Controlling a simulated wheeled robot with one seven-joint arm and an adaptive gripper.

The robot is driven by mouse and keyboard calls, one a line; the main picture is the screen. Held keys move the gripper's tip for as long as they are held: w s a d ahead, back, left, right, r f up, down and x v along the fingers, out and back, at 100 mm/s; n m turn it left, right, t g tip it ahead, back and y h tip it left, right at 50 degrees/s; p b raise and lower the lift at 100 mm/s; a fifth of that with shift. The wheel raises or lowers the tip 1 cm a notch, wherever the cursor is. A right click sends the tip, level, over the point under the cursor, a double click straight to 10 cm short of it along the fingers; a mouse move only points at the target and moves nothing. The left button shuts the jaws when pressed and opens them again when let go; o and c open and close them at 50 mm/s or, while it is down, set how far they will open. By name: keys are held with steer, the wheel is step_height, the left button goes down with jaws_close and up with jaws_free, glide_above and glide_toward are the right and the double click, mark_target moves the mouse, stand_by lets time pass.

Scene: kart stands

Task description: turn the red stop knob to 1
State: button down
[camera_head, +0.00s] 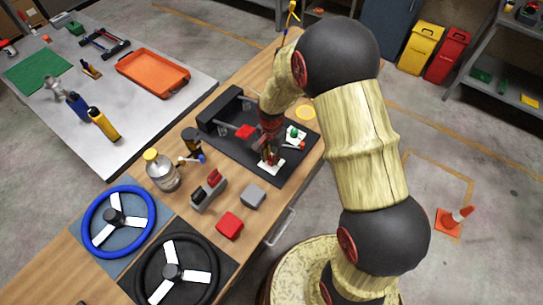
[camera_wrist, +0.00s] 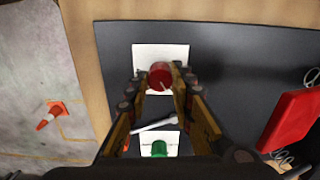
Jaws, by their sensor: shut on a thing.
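The red stop knob (camera_wrist: 158,73) stands on a white plate (camera_wrist: 147,52) on the dark panel in the wrist view. A pale pointer line on its face points down and slightly right. My gripper (camera_wrist: 160,78) has its two fingers on either side of the knob, shut on it. Any numbers on the plate are too small or hidden to read. In the head view my gripper (camera_head: 268,153) is over the white plate (camera_head: 270,169), and it mostly hides the knob.
A green knob (camera_wrist: 159,148) on another white plate and a grey lever (camera_wrist: 153,125) lie close to my fingers. A red block (camera_wrist: 291,121) stands at the right of the wrist view. Steering wheels (camera_head: 118,220) and a bottle (camera_head: 161,172) stand on the bench, left of the panel.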

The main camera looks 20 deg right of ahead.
mark_target(271, 158)
steer(key=n, duration=0.5)
steer(key=shift+n+p, duration=0.4)
steer(key=n, duration=0.5)
steer(key=shift+n, duration=0.4)
steer(key=shift+w+n+p, duration=0.1)
steer(key=shift+n+p, duration=0.2)
steer(key=c, duration=1.6)
jaws_free()
steer(key=shift+o, duration=0.3)
step_height(271, 158, up, 12)
